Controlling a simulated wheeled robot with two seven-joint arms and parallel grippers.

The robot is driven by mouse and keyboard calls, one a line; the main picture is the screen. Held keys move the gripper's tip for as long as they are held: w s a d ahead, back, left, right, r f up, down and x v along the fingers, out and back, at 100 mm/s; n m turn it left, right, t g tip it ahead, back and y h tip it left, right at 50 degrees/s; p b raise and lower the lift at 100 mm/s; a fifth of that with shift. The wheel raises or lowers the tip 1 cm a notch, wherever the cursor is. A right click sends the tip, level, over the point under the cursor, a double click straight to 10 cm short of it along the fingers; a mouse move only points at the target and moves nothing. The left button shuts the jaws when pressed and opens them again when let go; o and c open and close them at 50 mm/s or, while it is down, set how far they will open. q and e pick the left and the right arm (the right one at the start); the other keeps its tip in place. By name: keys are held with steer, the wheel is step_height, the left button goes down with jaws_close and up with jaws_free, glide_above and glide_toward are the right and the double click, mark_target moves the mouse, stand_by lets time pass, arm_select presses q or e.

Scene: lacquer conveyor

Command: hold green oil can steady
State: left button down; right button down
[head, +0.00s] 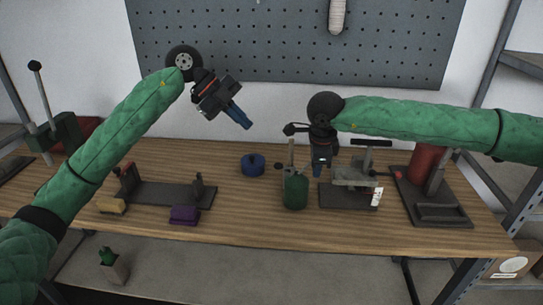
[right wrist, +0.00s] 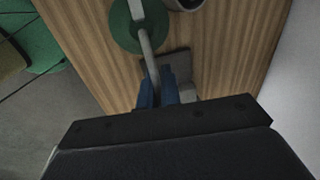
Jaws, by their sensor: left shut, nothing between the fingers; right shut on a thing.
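The green oil can (head: 295,191) stands upright on the wooden table, right of centre, with a thin grey spout rising from it. My right gripper (head: 318,173) is beside the can, on its right, shut on a part of it; the exact contact is hard to see. In the right wrist view the can's round green top (right wrist: 124,28) shows, with a grey bar running down to the blue fingers (right wrist: 158,88). My left gripper (head: 248,124) is shut and empty, raised in the air above the back of the table.
A dark plate with a grey vise-like fixture (head: 352,174) stands right of the can. A blue round pot (head: 253,165) is behind left. A purple block (head: 184,214) and a dark stand (head: 165,194) are left. A red cylinder on a dark base (head: 437,215) is at right.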

arm_select(q)
steer(key=n, duration=0.9)
steer(key=shift+d+r, duration=0.2)
steer(key=shift+d, duration=0.05)
steer(key=a+f+x, duration=0.1)
steer(key=x, duration=1.2)
steer(key=shift+w+a+f, duration=0.15)
steer(key=shift+a+f, duration=0.15)
steer(key=shift+a, duration=0.1)
steer(key=shift+h, duration=0.3)
